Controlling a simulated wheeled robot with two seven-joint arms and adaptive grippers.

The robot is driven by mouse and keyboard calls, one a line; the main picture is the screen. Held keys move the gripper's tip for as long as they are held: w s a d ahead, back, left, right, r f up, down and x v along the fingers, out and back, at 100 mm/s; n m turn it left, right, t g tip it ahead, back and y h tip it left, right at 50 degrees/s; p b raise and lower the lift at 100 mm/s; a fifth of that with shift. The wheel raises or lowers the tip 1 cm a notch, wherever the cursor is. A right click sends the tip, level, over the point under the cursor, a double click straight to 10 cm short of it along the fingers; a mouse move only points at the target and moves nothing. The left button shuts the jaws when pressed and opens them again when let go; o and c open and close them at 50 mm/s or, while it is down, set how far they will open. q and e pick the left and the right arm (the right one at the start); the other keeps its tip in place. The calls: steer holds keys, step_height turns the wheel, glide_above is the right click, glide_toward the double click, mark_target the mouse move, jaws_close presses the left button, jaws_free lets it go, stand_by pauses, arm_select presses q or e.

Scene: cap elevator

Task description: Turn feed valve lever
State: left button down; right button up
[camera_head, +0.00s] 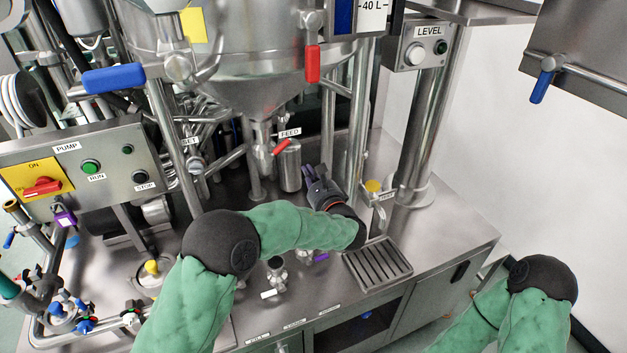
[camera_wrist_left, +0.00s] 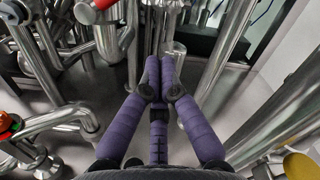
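The feed valve's short red lever (camera_head: 281,147) slants on the steel valve under the hopper, beside the FEED label (camera_head: 289,132). In the left wrist view, a red part (camera_wrist_left: 103,4) on a steel fitting is cut by the top edge, probably this lever. My left gripper (camera_head: 311,174) is to the right of and below the lever in the head view, apart from it. Its purple-wrapped fingers (camera_wrist_left: 160,72) come together at the tips, with nothing seen between them. My right gripper is out of view; only part of my right arm shows at bottom right.
A steel cylinder (camera_head: 290,166) stands just left of my left gripper. Steel posts and a yellow-capped fitting (camera_head: 373,186) are to its right. A slotted drain tray (camera_head: 377,263) lies in front. The PUMP panel (camera_head: 85,165) is at left.

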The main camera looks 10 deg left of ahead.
mark_target(278, 149)
arm_select(q)
steer(key=w+a+r, duration=0.2)
steer(key=a+r, duration=0.1)
steer(key=a, duration=0.1)
steer(key=shift+w+a+r, duration=0.15)
steer(key=shift+w+a, duration=0.1)
steer(key=shift+w, duration=0.05)
stand_by(0.4)
